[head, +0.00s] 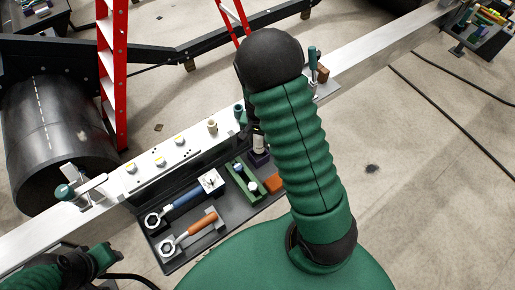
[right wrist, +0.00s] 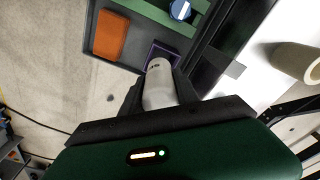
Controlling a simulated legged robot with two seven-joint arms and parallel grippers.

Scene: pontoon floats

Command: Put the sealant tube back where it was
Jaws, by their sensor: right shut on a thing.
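The sealant tube (right wrist: 158,88) is a pale grey-white cylinder. My right gripper (right wrist: 157,92) is shut on it, with one dark finger on each side. The tube's far end overlaps a purple-edged square holder (right wrist: 152,50) in the dark tray (right wrist: 222,48). In the head view the tube (head: 259,143) shows upright at the purple holder (head: 260,159). I cannot tell how far its end is inside. My right arm hides most of the right gripper in the head view. My left arm shows at lower left, but its gripper is not visible.
The tray holds an orange block (head: 273,184), a green holder (head: 241,181), a blue-handled tool (head: 186,194) and an orange-handled tool (head: 192,232). A metal beam (head: 345,62) runs behind it. A red ladder (head: 113,75) and a black roller (head: 55,135) stand beyond.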

